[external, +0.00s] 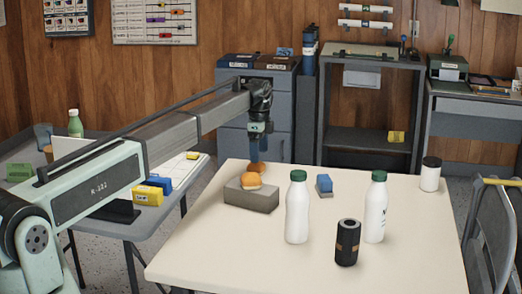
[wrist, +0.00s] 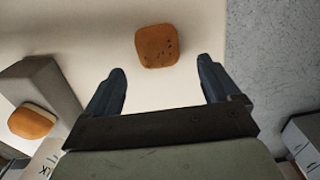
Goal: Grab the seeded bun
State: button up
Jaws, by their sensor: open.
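The seeded bun (wrist: 157,46) is brown with dark specks and lies on the pale table in the wrist view, just beyond the fingertips and roughly centred between them. In the external view it (external: 260,167) shows partly, behind the grey block and under my gripper (external: 257,158). My gripper (wrist: 161,69) is open and empty, pointing down, its fingers spread wider than the bun.
Two white bottles with green caps (external: 297,212) (external: 375,210), a black can (external: 347,243), a blue block (external: 324,184) and a white jar with a black lid (external: 430,175) stand on the table (external: 225,258). The table's edge (wrist: 226,30) is close to the right finger.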

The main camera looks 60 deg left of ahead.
aim_at(259, 164)
jog(key=shift+s+f, duration=0.1)
jog(key=shift+f, duration=2.55)
jog(key=c, duration=1.2)
jog(key=shift+o, duration=0.2)
jog(key=shift+r, duration=0.15)
